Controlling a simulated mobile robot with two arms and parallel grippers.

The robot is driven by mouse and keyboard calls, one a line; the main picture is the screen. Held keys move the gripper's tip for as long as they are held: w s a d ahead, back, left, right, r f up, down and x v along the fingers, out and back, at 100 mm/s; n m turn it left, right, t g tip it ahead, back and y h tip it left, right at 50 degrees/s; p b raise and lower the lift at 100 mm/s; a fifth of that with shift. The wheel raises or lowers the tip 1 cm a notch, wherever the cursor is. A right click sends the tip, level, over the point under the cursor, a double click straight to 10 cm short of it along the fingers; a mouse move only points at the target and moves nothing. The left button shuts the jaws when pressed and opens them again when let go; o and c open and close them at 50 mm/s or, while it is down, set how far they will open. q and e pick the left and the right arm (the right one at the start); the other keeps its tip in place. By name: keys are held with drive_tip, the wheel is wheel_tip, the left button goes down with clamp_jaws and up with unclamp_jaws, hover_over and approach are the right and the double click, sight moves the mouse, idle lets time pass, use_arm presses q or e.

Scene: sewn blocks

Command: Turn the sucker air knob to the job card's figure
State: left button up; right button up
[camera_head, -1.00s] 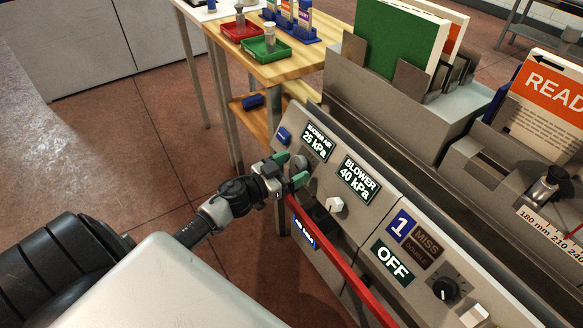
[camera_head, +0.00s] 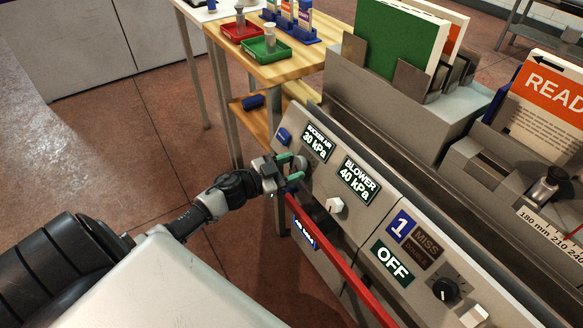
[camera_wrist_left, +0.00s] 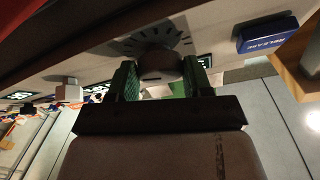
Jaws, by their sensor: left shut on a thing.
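The sucker air display (camera_head: 316,144) on the sloped grey panel reads 30 kPa. The sucker air knob (camera_head: 301,164) sits just below it, partly hidden by my gripper. My left gripper (camera_head: 292,170) is shut on this knob, with its green finger pads on either side. In the left wrist view the round grey knob (camera_wrist_left: 160,64) sits between the green pads, with dark dial marks fanned around it. The job card is not clearly identifiable in these views. My right gripper is not in view.
Beside it the blower display (camera_head: 356,180) reads 40 kPa, with a white knob (camera_head: 335,205) below. A red bar (camera_head: 340,262) runs along the panel front. A blue release button (camera_wrist_left: 267,35) is near the knob. A wooden table (camera_head: 285,68) holds red and green trays.

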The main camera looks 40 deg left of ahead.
use_arm(q)
drive_tip(key=m, duration=0.1)
drive_tip(key=m+g+h, duration=0.1)
drive_tip(key=m, duration=0.1)
drive_tip(key=m+g+h, duration=0.1)
drive_tip(key=m, duration=0.1)
drive_tip(key=shift+w+a+r, duration=0.15)
drive_tip(key=shift+a, duration=0.1)
drive_tip(key=m+g+h, duration=0.1)
drive_tip(key=m, duration=0.2)
drive_tip(key=shift+w+r+g, duration=0.1)
drive_tip(key=shift+g, duration=0.2)
drive_tip(key=m+g, duration=0.1)
drive_tip(key=m, duration=0.2)
drive_tip(key=m+g+p, duration=0.1)
drive_tip(key=m, duration=0.1)
drive_tip(key=shift+w+a+r+m+g, duration=0.1)
drive_tip(key=shift+a+r+m+g, duration=0.05)
drive_tip(key=shift+m+g, duration=0.65)
drive_tip(key=shift+m, duration=0.3)
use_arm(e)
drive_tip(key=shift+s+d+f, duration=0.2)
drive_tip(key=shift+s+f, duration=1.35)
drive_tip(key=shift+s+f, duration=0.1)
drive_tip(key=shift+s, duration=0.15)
use_arm(q)
drive_tip(key=o, duration=0.9)
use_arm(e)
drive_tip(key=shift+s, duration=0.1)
